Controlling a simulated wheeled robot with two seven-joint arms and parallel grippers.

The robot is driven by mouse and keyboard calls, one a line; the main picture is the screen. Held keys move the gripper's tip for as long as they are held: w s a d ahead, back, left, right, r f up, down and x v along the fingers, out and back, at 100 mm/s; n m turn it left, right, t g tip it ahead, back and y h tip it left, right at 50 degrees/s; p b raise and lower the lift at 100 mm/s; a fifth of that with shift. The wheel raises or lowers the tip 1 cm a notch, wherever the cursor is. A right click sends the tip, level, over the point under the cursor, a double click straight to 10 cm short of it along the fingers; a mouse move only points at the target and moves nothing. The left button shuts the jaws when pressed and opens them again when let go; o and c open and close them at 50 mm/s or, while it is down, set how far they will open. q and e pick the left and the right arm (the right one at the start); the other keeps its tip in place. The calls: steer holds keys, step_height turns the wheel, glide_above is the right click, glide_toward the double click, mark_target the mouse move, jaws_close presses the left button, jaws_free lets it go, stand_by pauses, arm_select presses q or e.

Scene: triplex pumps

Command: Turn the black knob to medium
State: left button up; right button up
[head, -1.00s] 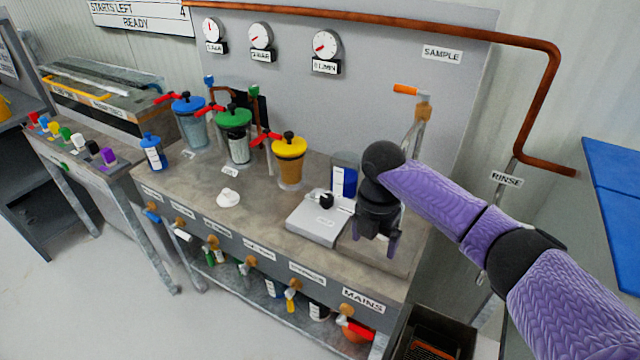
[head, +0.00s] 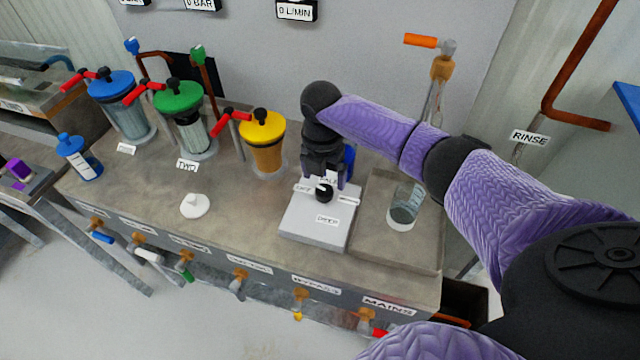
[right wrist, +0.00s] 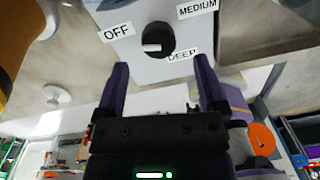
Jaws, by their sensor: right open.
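The black knob (head: 324,193) sits on top of a pale grey box (head: 318,226) on the bench. It also shows in the right wrist view (right wrist: 158,38), with a white mark on its left half. Around it there are the labels OFF (right wrist: 117,27), MEDIUM (right wrist: 196,8) and DEEP (right wrist: 183,56). The mark lies on the side of the OFF label. My right gripper (head: 325,182) points down just behind the knob in the head view. Its fingers (right wrist: 160,72) are open and empty, apart from the knob in the wrist view. My left gripper is not in view.
A tray (head: 385,250) with a clear glass (head: 405,207) stands right of the box. Yellow-lided (head: 262,126), green-lidded (head: 178,97) and blue-lidded (head: 110,85) canisters stand to the left.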

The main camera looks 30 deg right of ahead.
mark_target(324, 190)
step_height(324, 190, down, 4)
steer(key=shift+r+b, duration=0.2)
steer(key=shift+b, duration=0.25)
steer(key=shift+f, duration=0.3)
jaws_close()
steer(key=shift+r, duration=0.1)
